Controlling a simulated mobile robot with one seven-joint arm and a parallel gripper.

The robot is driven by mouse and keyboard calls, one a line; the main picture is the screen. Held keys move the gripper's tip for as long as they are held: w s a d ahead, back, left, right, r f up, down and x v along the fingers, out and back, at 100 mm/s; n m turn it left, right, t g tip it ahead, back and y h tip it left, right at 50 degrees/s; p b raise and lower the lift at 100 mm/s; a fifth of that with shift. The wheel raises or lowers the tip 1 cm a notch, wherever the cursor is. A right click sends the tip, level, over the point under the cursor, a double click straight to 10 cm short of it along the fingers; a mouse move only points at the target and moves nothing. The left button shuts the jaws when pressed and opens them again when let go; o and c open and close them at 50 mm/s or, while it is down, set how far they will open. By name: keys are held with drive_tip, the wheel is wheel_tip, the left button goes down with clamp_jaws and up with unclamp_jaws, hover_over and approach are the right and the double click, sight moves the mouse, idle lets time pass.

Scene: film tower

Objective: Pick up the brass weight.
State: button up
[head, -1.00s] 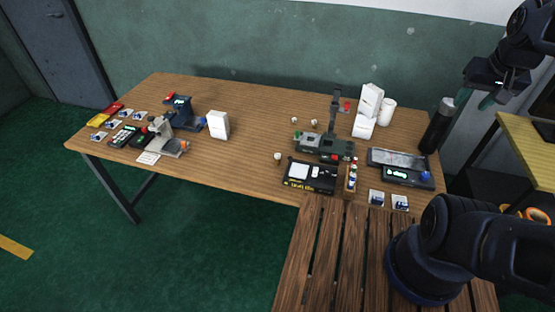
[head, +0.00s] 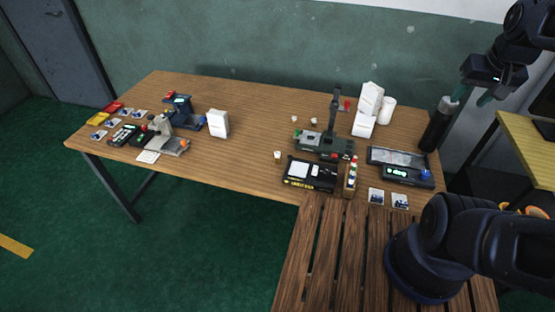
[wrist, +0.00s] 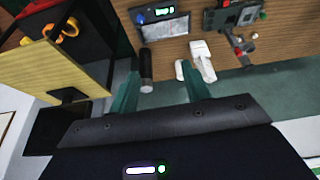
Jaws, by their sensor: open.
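I cannot pick out a brass weight for certain in either view. Small pale pieces stand on the wooden table (head: 260,105): one near the front (head: 277,155) and two farther back (head: 294,119) (head: 313,121). They are too small to identify. My gripper (head: 471,95) is open, at the upper right of the head view, off the table's right end. In the wrist view my gripper (wrist: 160,92) has its two green fingers apart, with nothing held between them. A dark cylinder with a grey top (wrist: 146,70) shows beyond the left finger.
The dark cylinder also stands at the table's right end (head: 437,125). Near it are a scale (head: 400,166), a white roll (head: 386,109), white boxes (head: 365,115) and a green-based stand (head: 325,144). Devices and cards crowd the left end. The table's middle is mostly clear.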

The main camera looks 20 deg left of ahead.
drive_tip(key=w+a+f+n+g, duration=0.1)
drive_tip(key=w+a+f+n, duration=0.35)
drive_tip(key=w+a, duration=0.55)
drive_tip(key=w+a+f+n+g, duration=0.2)
drive_tip(key=w+a+f+n, duration=0.3)
drive_tip(key=a, duration=0.9)
drive_tip(key=n+g, duration=0.2)
drive_tip(key=n, duration=0.4)
approach(278, 153)
drive_tip(key=shift+w+d+f, duration=0.1)
drive_tip(key=shift+w+f, duration=0.15)
drive_tip(key=shift+s+a+f, duration=0.15)
drive_tip(key=shift+a+f, duration=0.05)
drive_tip(key=shift+f, duration=0.3)
wheel_tip(278, 153, down, 5)
drive_tip(key=shift+r, duration=0.1)
drive_tip(key=shift+s+f, duration=0.2)
drive_tip(key=shift+f, duration=1.15)
drive_tip(key=shift+s+f, duration=0.2)
drive_tip(key=shift+f, duration=1.15)
clamp_jaws()
drive_tip(key=shift+r, duration=0.1)
